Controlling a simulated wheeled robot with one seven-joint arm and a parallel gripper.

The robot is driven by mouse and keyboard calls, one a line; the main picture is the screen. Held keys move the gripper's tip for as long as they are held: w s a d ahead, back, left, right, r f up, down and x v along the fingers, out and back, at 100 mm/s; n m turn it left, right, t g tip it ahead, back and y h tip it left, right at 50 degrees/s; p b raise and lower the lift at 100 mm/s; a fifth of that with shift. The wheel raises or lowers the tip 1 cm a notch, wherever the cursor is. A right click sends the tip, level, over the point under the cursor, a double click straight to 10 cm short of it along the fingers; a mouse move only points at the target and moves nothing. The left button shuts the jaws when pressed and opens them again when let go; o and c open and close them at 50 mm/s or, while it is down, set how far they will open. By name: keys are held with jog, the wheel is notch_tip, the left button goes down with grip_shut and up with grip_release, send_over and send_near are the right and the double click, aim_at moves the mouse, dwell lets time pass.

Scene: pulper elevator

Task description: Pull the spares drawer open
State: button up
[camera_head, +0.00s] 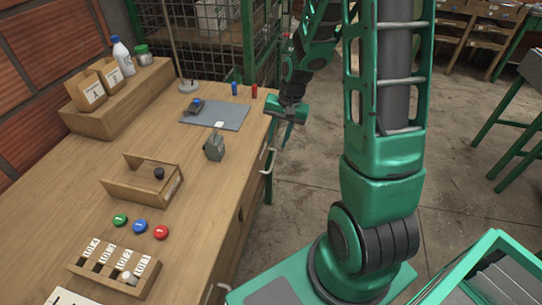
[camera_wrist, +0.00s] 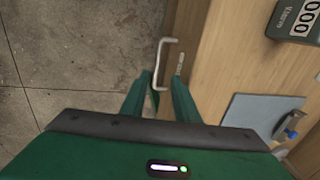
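A pale metal bar handle (camera_head: 268,162) stands out from the wooden drawer front on the bench's right side. The drawer front (camera_wrist: 186,30) looks flush with the bench. My gripper (camera_head: 286,122) is off the bench's right edge, beyond and above the handle in the head view. Its green fingers (camera_wrist: 160,80) are apart in the wrist view. I cannot tell whether they touch the handle.
On the bench top (camera_head: 90,180), a grey counter (camera_head: 214,148) and a blue-grey mat (camera_head: 228,116) are near the drawer's edge. A wooden tray (camera_head: 135,190) lies farther left. A second handle (camera_head: 218,292) shows nearer me. The concrete floor (camera_head: 320,185) beside the bench is clear.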

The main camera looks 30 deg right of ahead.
aim_at(272, 161)
jog(key=f, duration=0.6)
jog(key=w+a+f, duration=0.1)
jog(key=f, duration=0.2)
jog(key=shift+f, duration=0.2)
grip_shut()
